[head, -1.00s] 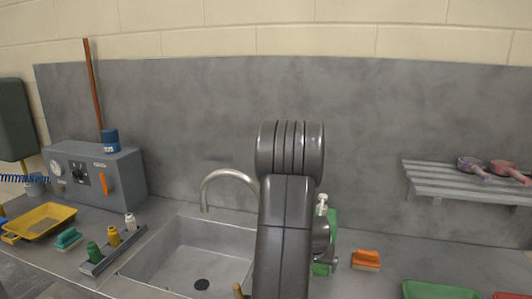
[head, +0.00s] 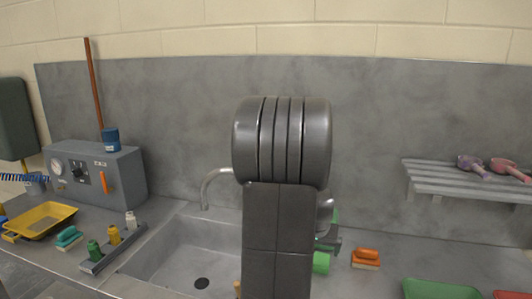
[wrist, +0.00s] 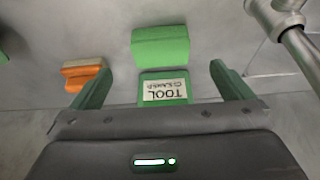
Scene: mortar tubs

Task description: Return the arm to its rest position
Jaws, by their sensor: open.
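My arm's dark end stands in the middle of the head view and hides my fingertips there. In the wrist view my gripper (wrist: 160,70) has its two green fingers spread wide apart. A green piece with a white "TOOL CLEANER" label (wrist: 165,90), upside down in the picture, shows between the fingers with gaps on both sides. A plain green block-like shape (wrist: 160,45) lies just beyond it; I cannot tell if they are one thing. A green part (head: 321,262) shows beside my arm in the head view, mostly hidden.
A sink (head: 185,250) with a curved tap (head: 205,185) is left of my arm. An orange brush (head: 366,258) lies to the right, and a green tray (head: 440,291) at front right. A slatted shelf (head: 450,180) is on the right wall. A control box (head: 95,175) stands left.

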